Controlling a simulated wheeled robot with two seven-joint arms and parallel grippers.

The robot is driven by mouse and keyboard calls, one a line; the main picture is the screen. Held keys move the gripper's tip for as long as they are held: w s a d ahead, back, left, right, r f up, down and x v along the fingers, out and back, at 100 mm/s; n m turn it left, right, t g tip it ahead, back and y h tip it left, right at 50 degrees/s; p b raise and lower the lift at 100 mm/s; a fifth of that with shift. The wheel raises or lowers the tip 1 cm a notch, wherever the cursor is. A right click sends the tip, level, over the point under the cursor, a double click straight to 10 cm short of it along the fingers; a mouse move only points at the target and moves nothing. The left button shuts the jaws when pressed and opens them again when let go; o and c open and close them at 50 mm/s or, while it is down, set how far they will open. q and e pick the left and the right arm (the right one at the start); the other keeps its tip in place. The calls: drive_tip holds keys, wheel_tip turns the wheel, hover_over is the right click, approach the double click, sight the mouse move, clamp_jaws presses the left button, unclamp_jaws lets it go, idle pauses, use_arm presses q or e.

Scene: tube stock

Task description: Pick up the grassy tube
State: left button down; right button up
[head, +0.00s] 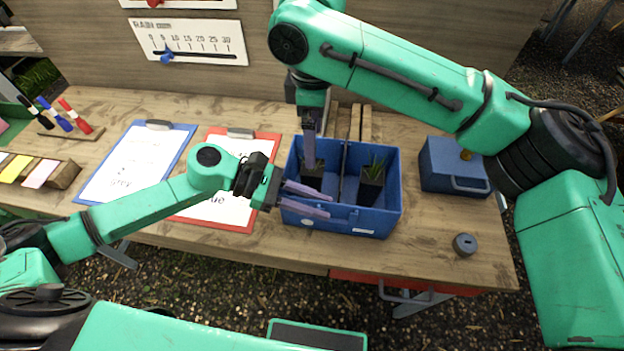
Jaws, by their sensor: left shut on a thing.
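A blue two-compartment bin (391,205) stands on the wooden table. A dark tube with green grassy leaves (371,184) stands in its right compartment. Another dark tube with leaves (312,177) is in the left compartment, partly hidden by my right gripper. My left gripper (330,207) reaches in from the left, its two fingers on either side of the bin's front wall, shut on it. My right gripper (309,164) points down into the left compartment, right at the tube there. Its fingers overlap in this view, so its opening is hidden.
A blue box with a handle (455,166) and a small grey round piece (464,244) lie to the right. Red (243,134) and blue (187,131) clipboards, markers (76,117) and a card holder (66,175) are to the left. A wooden panel (400,40) rises behind.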

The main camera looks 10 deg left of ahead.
sight(312, 171)
drive_tip(key=f, duration=1.1)
drive_tip(key=shift+w+a, duration=0.15)
drive_tip(key=shift+w, duration=0.15)
clamp_jaws()
wheel_tip(312, 171, up, 10)
drive_tip(key=shift+r, duration=0.1)
use_arm(q)
drive_tip(key=c, duration=0.6)
unclamp_jaws()
drive_tip(key=v, duration=1.2)
